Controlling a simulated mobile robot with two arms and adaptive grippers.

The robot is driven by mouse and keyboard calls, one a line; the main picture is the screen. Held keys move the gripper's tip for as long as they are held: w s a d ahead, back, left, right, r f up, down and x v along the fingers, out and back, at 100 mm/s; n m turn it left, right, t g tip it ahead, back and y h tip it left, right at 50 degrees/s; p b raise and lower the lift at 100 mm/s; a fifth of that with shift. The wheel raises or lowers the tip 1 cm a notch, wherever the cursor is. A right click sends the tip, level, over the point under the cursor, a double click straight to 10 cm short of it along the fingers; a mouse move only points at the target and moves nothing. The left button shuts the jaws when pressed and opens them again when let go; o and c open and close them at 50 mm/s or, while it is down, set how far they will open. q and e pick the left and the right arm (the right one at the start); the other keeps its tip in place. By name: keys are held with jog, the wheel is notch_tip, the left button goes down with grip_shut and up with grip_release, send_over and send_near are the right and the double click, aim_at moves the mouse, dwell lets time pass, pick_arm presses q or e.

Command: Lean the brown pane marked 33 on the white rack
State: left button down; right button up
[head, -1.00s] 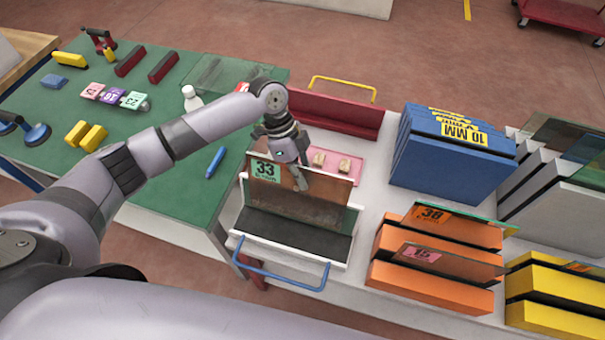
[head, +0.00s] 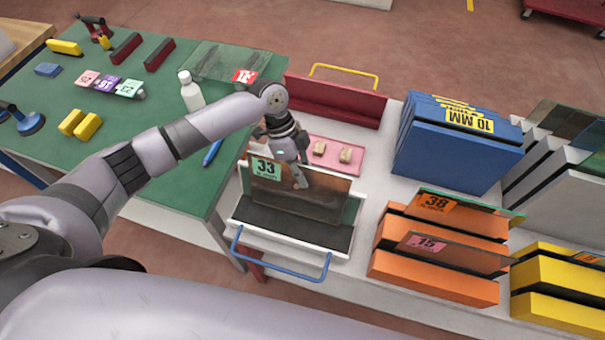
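The brown pane marked 33 (head: 315,193) stands steeply in the white rack (head: 233,212) with the black bed and blue handle. Its green label (head: 266,168) is at the upper left. The lower edge is close to the black bed (head: 290,228); I cannot tell if it touches. My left gripper (head: 299,177) is shut on the pane's top edge, with one finger in front of the glass and the other hidden behind it. My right gripper is not in view.
A red rack (head: 330,100) with a yellow handle and a pink tray (head: 330,142) with small blocks are behind. Blue (head: 450,150), orange (head: 435,277) and yellow (head: 560,290) racks stand to the right. A white bottle (head: 190,92) is on the green table (head: 160,170).

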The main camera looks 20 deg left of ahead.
pick_arm(q)
jog(key=shift+f, duration=0.2)
dwell(0.5)
jog(key=c, duration=1.7)
grip_release()
jog(key=shift+f, duration=0.15)
jog(key=v, duration=1.2)
